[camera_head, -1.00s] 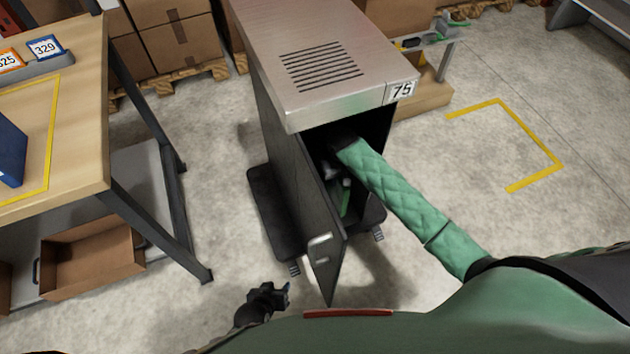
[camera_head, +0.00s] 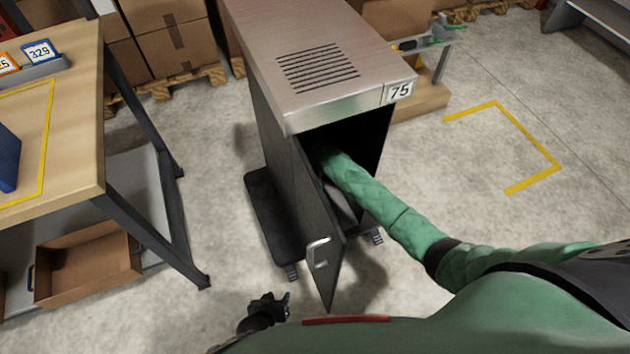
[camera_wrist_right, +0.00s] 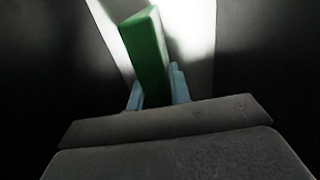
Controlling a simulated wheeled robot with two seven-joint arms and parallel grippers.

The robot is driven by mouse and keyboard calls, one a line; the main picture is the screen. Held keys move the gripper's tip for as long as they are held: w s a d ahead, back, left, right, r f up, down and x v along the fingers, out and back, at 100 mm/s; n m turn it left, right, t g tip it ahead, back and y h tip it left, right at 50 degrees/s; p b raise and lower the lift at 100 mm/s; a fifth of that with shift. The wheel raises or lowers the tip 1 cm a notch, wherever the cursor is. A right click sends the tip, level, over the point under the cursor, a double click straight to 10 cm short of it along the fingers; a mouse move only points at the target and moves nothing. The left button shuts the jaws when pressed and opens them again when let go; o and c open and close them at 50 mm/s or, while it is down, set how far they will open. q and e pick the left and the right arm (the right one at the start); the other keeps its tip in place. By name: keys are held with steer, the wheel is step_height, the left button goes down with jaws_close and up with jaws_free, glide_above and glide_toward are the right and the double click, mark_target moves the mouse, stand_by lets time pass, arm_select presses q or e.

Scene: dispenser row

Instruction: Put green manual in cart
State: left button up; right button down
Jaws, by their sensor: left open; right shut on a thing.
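The cart (camera_head: 318,55) is a metal cabinet on casters, marked 75, in the middle of the head view. Its dark front door (camera_head: 318,220) stands open. My right arm reaches through the opening, and its gripper is hidden inside in the head view. In the right wrist view, my right gripper (camera_wrist_right: 158,92) is shut on the green manual (camera_wrist_right: 145,52), which stands out from between the pale blue fingers. Dark walls surround it. Whether the manual touches a surface cannot be told. My left gripper (camera_head: 282,306) is open and empty, low in the head view, left of the door.
A wooden table (camera_head: 70,120) with number signs and a blue item stands at the left, a cardboard box (camera_head: 88,265) on its lower shelf. Boxes on pallets (camera_head: 175,45) stand behind. The floor at the right, with yellow tape (camera_head: 530,135), is clear.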

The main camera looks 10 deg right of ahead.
arm_select(q)
steer(key=shift+s+f, duration=0.15)
steer(key=shift+f, duration=0.2)
arm_select(e)
steer(key=shift+f, duration=0.2)
arm_select(q)
steer(key=shift+r, duration=0.15)
arm_select(e)
steer(key=shift+f, duration=0.1)
steer(key=c, duration=1.5)
jaws_free()
steer(key=shift+c, duration=0.2)
arm_select(q)
steer(key=shift+w+r, duration=0.3)
arm_select(e)
steer(key=shift+o, duration=1.3)
